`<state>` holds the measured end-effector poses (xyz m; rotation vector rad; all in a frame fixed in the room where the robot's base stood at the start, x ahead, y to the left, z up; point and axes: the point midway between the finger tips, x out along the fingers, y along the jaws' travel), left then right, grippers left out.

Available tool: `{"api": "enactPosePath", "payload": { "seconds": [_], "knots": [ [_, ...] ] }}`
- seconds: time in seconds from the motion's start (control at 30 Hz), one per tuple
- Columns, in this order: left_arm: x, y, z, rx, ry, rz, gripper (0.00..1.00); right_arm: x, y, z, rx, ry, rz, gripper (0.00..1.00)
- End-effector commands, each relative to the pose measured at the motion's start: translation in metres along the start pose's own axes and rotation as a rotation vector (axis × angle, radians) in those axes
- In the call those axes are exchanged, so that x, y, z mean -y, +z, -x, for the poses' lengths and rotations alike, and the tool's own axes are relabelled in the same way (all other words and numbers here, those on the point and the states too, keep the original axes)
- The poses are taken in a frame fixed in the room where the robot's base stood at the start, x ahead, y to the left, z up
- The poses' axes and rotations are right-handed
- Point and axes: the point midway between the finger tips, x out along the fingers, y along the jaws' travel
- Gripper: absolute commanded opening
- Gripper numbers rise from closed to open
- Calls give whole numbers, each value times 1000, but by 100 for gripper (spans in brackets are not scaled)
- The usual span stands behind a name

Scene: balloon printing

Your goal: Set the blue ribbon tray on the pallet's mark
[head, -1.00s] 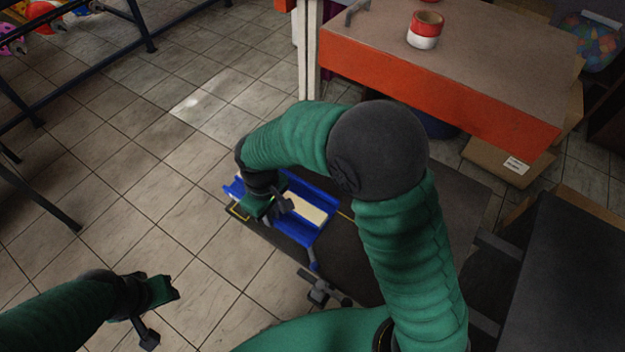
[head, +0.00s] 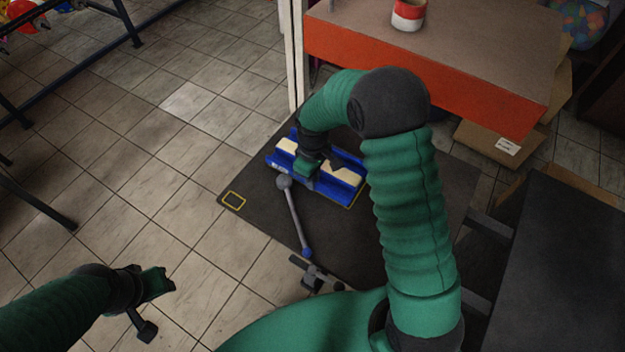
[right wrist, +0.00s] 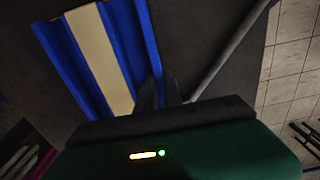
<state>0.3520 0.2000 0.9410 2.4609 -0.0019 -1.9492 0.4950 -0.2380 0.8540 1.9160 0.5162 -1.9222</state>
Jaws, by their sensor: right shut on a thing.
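The blue ribbon tray (head: 352,165), with cream strips inside, is at the far part of the dark pallet (head: 245,180). A yellow outline (head: 356,200) shows along the tray's near right edge; the tray hides the rest of it. My right gripper (head: 312,176) is shut on the tray near its middle. In the right wrist view the tray (right wrist: 70,65) lies right at the fingers, over the dark surface. I cannot tell whether the tray touches the pallet. My left gripper (head: 165,285) is away at the lower left, over the tiled floor; its jaws are unclear.
A small yellow square (head: 232,200) marks the pallet's left corner. A grey rod with a blue end (head: 295,220) lies in front of the tray. A table with an orange edge (head: 430,75) stands behind, bearing a red and white roll (head: 408,14). A black surface (head: 560,260) is at right.

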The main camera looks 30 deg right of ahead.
Motion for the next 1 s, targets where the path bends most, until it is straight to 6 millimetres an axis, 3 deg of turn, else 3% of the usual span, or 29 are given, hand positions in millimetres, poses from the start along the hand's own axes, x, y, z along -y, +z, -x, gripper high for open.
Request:
{"api": "enactPosePath", "payload": {
  "seconds": [0.07, 0.23, 0.27, 0.4, 0.7, 0.87, 1.0],
  "knots": [
    [0, 0, 0, 0, 0, 0, 36, 0, 0, -10, 0, 0, 0, 0],
    [0, 0, 0, 0, 0, -1, 36, 0, 0, -11, -1, 2, 0, 0],
    [0, 0, 0, 0, 0, -1, 36, 0, 0, -11, 0, 1, 0, 13],
    [0, 0, 0, 0, 0, 0, 36, 0, 0, -11, -1, 1, 0, 32],
    [0, 0, 0, 0, 0, 0, 36, 0, 0, -10, -1, 1, 0, 32],
    [0, 0, 1, 0, 0, 0, 36, 0, -1, 10, -4, 3, -1, 32],
    [0, -1, 2, 0, 0, 0, 36, 0, -2, 46, -7, 4, -1, 32]
  ]
}}
